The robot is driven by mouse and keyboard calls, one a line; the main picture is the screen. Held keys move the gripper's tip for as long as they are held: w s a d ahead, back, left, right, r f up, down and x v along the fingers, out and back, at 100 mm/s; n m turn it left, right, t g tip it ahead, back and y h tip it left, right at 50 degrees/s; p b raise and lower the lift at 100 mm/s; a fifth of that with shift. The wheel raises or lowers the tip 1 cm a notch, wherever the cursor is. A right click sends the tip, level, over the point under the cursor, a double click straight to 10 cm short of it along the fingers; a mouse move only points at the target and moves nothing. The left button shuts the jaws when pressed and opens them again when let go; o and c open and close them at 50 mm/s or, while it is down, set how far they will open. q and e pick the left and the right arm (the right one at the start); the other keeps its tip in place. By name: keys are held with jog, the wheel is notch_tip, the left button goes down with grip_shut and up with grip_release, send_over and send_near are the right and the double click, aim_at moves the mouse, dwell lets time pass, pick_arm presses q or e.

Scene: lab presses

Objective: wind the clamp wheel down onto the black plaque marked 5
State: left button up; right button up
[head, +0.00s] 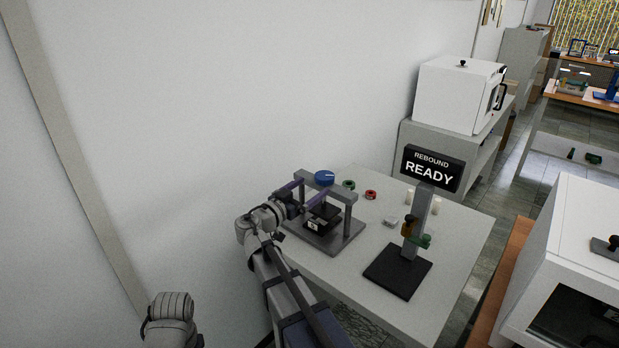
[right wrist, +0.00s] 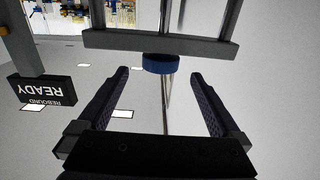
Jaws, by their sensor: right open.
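The clamp is a grey press frame (head: 346,207) on a flat base, with a crossbar (right wrist: 160,42) between two posts. Its blue wheel (head: 324,178) sits on top of the crossbar. The black plaque (head: 313,226) with a pale label lies on the press base under the crossbar; its digit is too small to read surely. My right gripper (head: 311,190) is open at the near left of the wheel. In the right wrist view, which is upside down, the blue wheel (right wrist: 162,64) lies between and just beyond the spread fingertips (right wrist: 160,76), with gaps on both sides. My left gripper is out of view.
A green ring (head: 348,185), a red ring (head: 370,195) and small white pieces lie on the pale table (head: 452,262). A wall rises behind.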

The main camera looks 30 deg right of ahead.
aim_at(325, 174)
jog(key=shift+w+d, duration=0.2)
jog(key=x, duration=0.7)
jog(key=shift+d, duration=0.15)
jog(key=c, duration=1.3)
jog(key=shift+m+g, duration=0.3)
jog(key=shift+g, duration=0.2)
